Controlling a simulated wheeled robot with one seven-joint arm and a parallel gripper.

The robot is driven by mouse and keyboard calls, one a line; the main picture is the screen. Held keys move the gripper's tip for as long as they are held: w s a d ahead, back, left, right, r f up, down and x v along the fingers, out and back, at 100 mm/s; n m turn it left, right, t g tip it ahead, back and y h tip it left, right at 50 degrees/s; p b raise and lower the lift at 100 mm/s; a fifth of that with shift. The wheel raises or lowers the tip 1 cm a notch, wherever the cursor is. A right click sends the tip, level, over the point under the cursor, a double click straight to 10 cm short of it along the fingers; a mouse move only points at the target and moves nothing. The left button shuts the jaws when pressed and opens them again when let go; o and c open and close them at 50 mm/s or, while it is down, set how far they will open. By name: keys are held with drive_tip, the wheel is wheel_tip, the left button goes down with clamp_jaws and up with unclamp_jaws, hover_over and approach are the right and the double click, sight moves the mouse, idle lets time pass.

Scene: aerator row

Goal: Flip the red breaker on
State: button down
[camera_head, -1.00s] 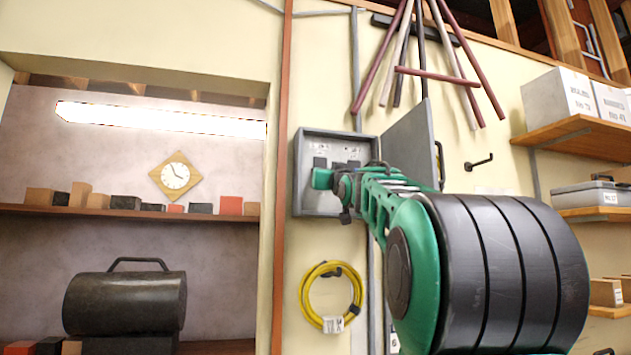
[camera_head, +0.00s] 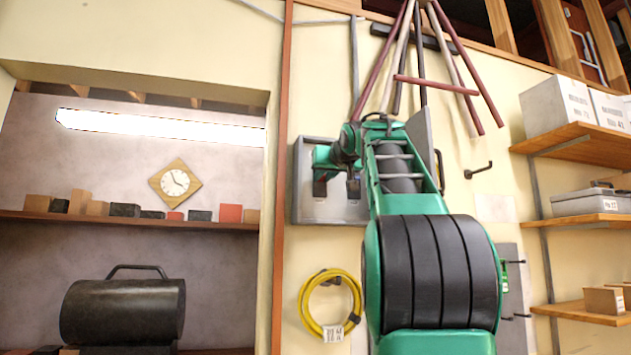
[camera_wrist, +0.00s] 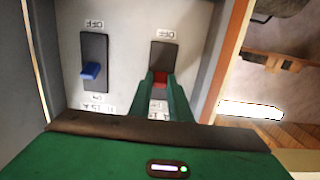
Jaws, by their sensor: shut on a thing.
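The red breaker (camera_wrist: 159,80) is a small red toggle in a black slot on a grey panel in the wrist view. My gripper (camera_wrist: 160,76) has its two green fingers closed on either side of it. The fingers hide much of the slot and its lower label; an upside-down OFF label shows above. A blue breaker (camera_wrist: 90,71) sits in its own slot to the left, untouched. In the head view, the grey breaker box (camera_head: 305,209) is on the wall with my gripper (camera_head: 323,158) at its front; the red toggle cannot be made out there.
The box's open grey door (camera_head: 421,135) stands just right of my wrist. A yellow cable coil (camera_head: 304,308) hangs below. Rods (camera_head: 470,75) hang above, and a hook (camera_head: 478,170) and shelves (camera_head: 575,140) are to the right. An alcove opens to the left.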

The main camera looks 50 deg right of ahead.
drive_tip(key=shift+w+a+r+g+y, duration=0.1)
drive_tip(key=shift+w+a+g+y, duration=0.1)
drive_tip(key=shift+w+g+y, duration=0.15)
drive_tip(key=shift+s+d+g, duration=0.15)
drive_tip(key=shift+g, duration=0.2)
idle(0.5)
drive_tip(key=shift+y, duration=0.25)
idle(0.3)
drive_tip(key=c, duration=1.6)
unclamp_jaws()
drive_tip(key=shift+w+a, duration=0.25)
drive_tip(key=shift+w, duration=0.05)
drive_tip(key=shift+c, duration=0.2)
drive_tip(key=v, duration=1)
drive_tip(key=shift+s+a+f, duration=0.25)
drive_tip(key=shift+f, duration=0.1)
